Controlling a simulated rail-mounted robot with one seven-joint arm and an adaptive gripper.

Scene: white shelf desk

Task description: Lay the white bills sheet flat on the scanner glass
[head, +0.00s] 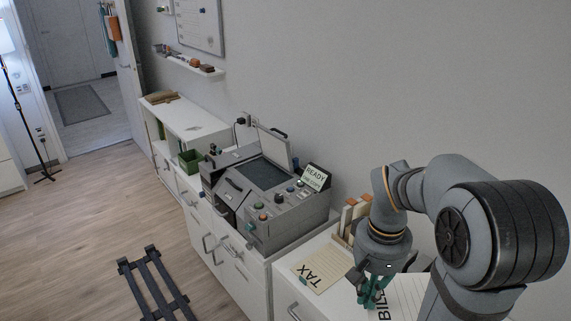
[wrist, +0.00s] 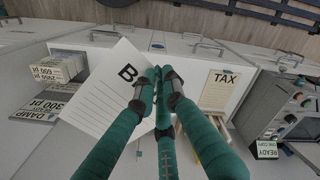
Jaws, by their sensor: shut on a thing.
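The white bills sheet (head: 408,296) is at the right of the head view, partly hidden by my arm. In the wrist view the bills sheet (wrist: 98,98) lies slanted, its big heading partly covered by my fingers. My gripper (head: 374,290), with green fingers, is shut on the sheet's edge near the heading; the fingertips also show in the wrist view (wrist: 160,76). I cannot tell whether the sheet is clear of the desk top. The grey scanner (head: 285,216) stands left of my gripper, lid (head: 275,147) raised, its dark glass (head: 263,173) bare.
A cream TAX sheet (head: 318,268) lies on the white desk between my gripper and the scanner. A READY sign (head: 316,178) stands at the scanner's back right. An upright file holder (head: 347,220) is behind my gripper. Labelled stacks (wrist: 58,70) sit left in the wrist view.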

